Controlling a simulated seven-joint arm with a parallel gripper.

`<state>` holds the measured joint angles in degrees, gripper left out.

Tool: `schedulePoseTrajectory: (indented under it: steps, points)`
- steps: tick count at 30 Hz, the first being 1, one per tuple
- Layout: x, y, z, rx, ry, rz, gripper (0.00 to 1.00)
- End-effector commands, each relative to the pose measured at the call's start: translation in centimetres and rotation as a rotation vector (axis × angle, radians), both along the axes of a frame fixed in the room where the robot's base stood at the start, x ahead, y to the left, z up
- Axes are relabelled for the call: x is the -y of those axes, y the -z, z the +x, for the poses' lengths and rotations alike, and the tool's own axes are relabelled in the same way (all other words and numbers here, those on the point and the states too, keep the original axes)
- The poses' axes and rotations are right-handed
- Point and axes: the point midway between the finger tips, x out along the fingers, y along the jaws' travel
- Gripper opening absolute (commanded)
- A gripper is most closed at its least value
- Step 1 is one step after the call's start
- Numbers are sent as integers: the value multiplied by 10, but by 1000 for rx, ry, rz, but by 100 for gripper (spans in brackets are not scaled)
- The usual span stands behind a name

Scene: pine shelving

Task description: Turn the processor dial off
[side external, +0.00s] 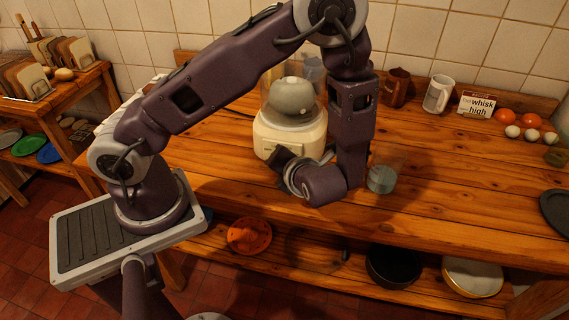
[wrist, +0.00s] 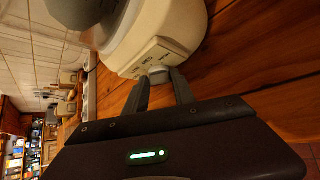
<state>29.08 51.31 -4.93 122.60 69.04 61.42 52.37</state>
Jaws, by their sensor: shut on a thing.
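The processor (side external: 273,135) is a cream base with a clear bowl and a grey rounded part inside, on the wooden counter. In the wrist view its cream base (wrist: 188,28) fills the top, tilted in the picture, with small markings on the front panel. The dial (wrist: 158,76) is a small pale knob low on that front. My gripper (wrist: 160,80) has its two fingertips on either side of the dial, shut on it. In the side view my gripper (side external: 287,162) is at the processor's front, and the dial is hidden. The dial's setting is too small to read.
The counter's front right is largely clear.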

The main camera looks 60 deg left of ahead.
Motion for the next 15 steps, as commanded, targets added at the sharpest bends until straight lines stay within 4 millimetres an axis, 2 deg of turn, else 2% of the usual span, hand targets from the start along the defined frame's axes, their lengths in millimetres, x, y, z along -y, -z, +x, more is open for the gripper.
schedulePoseTrajectory:
  steps: [15]
  points:
    - [-2,-1,-2,99,-1,-100,0]
